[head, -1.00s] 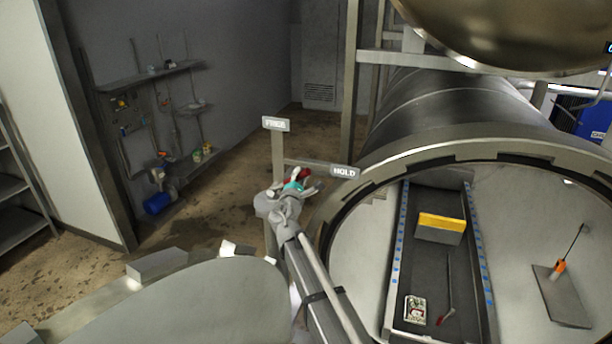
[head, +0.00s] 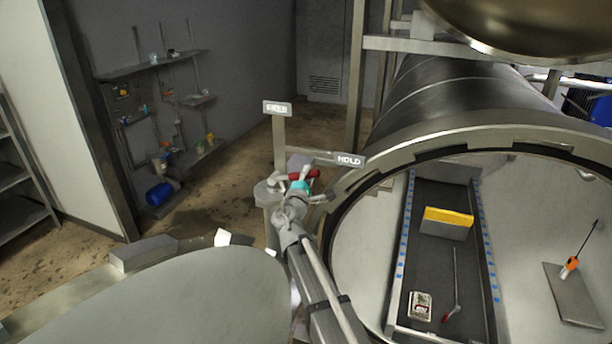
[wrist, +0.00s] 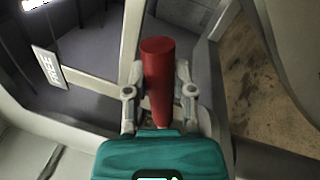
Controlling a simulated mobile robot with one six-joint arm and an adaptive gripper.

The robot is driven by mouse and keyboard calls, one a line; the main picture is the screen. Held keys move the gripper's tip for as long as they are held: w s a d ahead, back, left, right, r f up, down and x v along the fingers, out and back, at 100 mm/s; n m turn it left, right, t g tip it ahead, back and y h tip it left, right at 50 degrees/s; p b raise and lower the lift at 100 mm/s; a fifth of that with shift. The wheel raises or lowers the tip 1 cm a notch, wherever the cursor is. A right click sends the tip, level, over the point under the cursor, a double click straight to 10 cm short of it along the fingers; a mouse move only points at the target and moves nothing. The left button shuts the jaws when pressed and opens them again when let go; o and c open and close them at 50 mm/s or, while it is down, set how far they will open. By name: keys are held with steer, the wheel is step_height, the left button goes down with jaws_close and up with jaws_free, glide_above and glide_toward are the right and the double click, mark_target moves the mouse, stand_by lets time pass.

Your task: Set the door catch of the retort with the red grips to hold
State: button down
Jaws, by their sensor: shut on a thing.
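The retort (head: 455,92) lies on its side with its round mouth open at the right of the head view. Beside its rim stands a post with a FREE plate (head: 278,108) on top and a HOLD plate (head: 349,160) on a side arm. The catch's red grip (head: 311,174) lies between them, below the HOLD arm; in the wrist view this red grip (wrist: 158,75) stands between my fingers. My gripper (head: 303,183) is shut on it. In the wrist view the FREE plate (wrist: 48,67) is at the left; the HOLD plate cannot be made out there.
Inside the retort is a dark tray track (head: 425,235) with a yellow-topped block (head: 447,222), a card and a red-tipped rod. An orange-handled tool (head: 571,265) is at the right. Wall shelves (head: 150,66) stand at the back left. Bare floor lies behind the post.

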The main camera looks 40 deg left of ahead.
steer(key=shift+d, duration=0.2)
steer(key=shift+c, duration=2.2)
jaws_free()
steer(key=shift+w+f, duration=0.1)
steer(key=shift+w, duration=0.05)
steer(key=shift+a, duration=0.2)
steer(key=shift+d, duration=0.1)
